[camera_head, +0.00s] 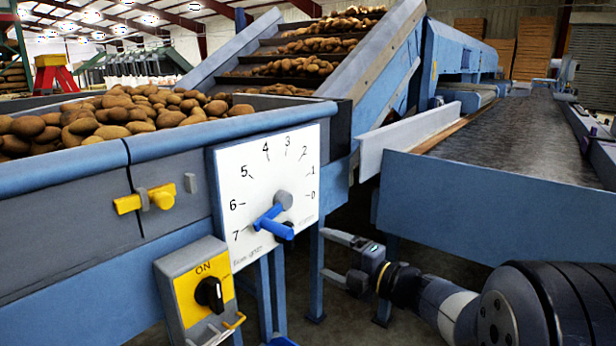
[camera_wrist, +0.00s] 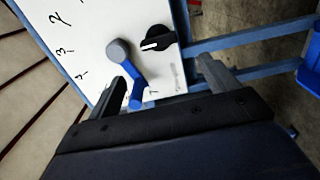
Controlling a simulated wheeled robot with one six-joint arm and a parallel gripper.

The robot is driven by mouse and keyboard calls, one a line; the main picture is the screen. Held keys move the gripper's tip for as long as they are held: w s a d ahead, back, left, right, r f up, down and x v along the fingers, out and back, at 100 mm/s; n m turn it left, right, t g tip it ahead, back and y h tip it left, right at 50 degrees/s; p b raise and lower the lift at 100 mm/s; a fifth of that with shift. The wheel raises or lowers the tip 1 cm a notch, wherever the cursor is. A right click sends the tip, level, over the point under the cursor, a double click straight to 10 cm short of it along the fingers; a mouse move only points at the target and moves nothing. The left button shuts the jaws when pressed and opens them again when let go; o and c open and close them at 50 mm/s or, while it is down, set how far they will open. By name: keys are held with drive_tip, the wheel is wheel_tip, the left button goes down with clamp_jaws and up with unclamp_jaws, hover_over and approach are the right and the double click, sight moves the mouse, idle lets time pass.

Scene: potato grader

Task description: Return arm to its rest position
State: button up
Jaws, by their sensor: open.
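My gripper (camera_head: 328,254) is open and empty. In the head view it is to the right of and below the white dial plate (camera_head: 225,185), with its jaws toward the left. My arm reaches in from the lower right. The dial has numbers from 0 to 7 and a grey hub (camera_head: 284,199). Its blue crank handle (camera_head: 263,219) lies toward the 7. In the wrist view my two fingers (camera_wrist: 160,72) are spread, and the blue crank handle (camera_wrist: 131,70) shows beyond and between them. In the head view they are apart from it.
A grey and yellow ON switch box (camera_head: 190,315) is below left of the dial. A bin wall (camera_head: 60,185) holds potatoes behind. A blue conveyor side (camera_head: 480,215) stands behind my arm. Blue legs (camera_head: 316,275) stand near my gripper. Bare floor shows between machines.

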drive_tip(key=w+a+m+p, duration=0.5)
drive_tip(key=m+p, duration=1.2)
drive_tip(key=m, duration=0.1)
drive_tip(key=shift+r, duration=0.35)
idle(0.9)
drive_tip(key=shift+s, duration=0.1)
